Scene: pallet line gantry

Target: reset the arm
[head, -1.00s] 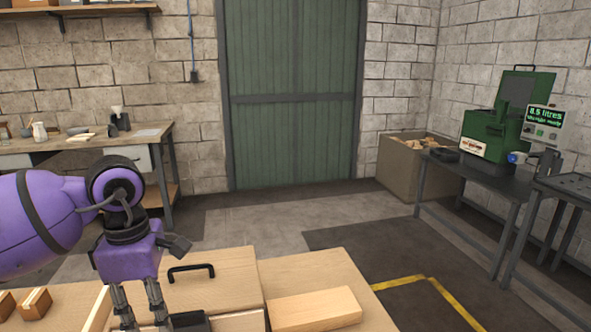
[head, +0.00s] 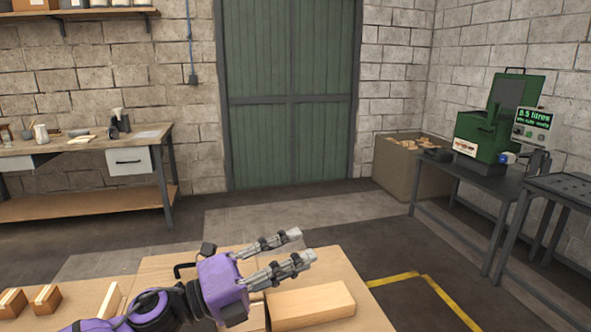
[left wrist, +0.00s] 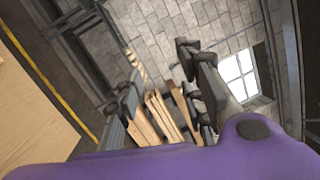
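My left gripper (head: 302,246) is purple with grey jointed fingers. In the head view it is above the light wooden bench, pointing right, with its two fingers spread and nothing between them. The left wrist view also shows this gripper (left wrist: 155,72) with its fingers apart and empty. My right gripper is in neither view.
A wooden block (head: 312,303) lies on the bench just below and right of the gripper. Small wooden blocks (head: 46,298) lie at the left. A workbench (head: 85,207), green door (head: 290,110), green machine (head: 485,135) and scrap bin (head: 405,175) stand farther back.

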